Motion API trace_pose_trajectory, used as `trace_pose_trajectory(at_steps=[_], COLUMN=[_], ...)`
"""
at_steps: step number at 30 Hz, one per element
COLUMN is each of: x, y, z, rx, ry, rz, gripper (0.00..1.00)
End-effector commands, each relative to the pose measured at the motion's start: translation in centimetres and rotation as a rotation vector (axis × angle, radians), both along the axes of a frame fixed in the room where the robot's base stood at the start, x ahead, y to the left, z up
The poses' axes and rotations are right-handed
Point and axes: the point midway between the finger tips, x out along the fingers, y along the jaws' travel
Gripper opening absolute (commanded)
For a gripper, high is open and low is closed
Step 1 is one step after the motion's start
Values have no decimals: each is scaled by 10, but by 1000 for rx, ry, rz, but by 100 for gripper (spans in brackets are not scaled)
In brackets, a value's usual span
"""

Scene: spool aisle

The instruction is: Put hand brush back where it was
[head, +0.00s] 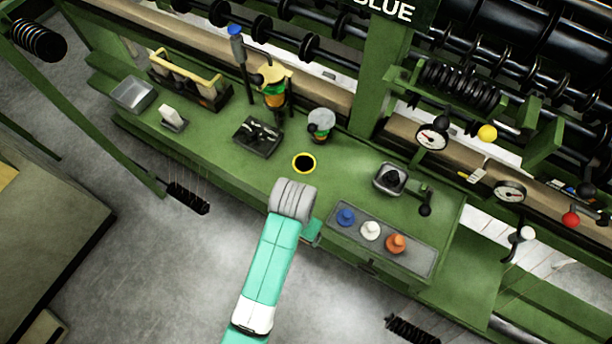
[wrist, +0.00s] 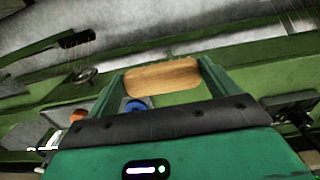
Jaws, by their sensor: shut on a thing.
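My gripper (wrist: 161,74) is shut on the hand brush, whose plain wooden body (wrist: 162,77) shows between the two green fingers in the wrist view. Bristles cannot be made out. In the head view my arm reaches over the front edge of the green bench (head: 225,140), and the wrist hides the brush. The gripper end lies near the bench's front edge, left of the grey panel with knobs. I cannot tell how high the brush is above the bench or which spot it came from.
The grey panel (head: 356,246) carries blue (head: 346,217), white (head: 370,230) and orange (head: 396,243) knobs. The bench's left front is fairly clear.

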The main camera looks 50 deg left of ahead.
Motion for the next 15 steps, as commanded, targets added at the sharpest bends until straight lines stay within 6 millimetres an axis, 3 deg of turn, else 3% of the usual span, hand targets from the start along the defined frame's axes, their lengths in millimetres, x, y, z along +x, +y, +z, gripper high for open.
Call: trace_pose_trajectory(at_steps=[9, 15], x=[78, 109], y=[63, 87], z=[-12, -15], rx=[6, 2], ry=[-2, 0], rz=[1, 0], gripper=[64, 64])
